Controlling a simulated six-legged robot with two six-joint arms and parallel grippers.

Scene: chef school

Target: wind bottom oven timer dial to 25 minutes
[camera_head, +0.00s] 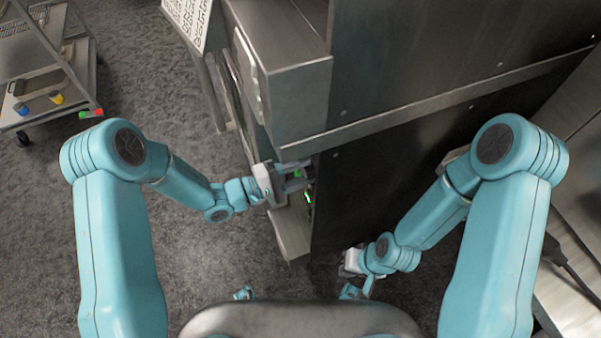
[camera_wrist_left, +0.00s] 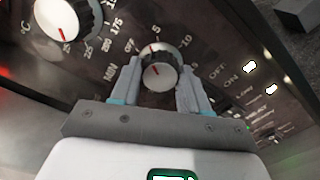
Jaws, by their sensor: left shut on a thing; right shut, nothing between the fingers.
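My left gripper (camera_wrist_left: 158,88) is shut on the dial. In the head view my left gripper (camera_head: 298,178) reaches the front edge of the bottom oven (camera_head: 385,180), where the dial itself is hidden. My right gripper (camera_head: 352,262) is shut and empty, low beside the oven's dark side.
A second dial (camera_wrist_left: 62,18), with temperature numbers, sits at the upper left in the wrist view. Lit switches (camera_wrist_left: 249,67) are at the right. A steel upper oven (camera_head: 285,90) stands above. A wheeled cart (camera_head: 45,85) is at the far left; the floor between is clear.

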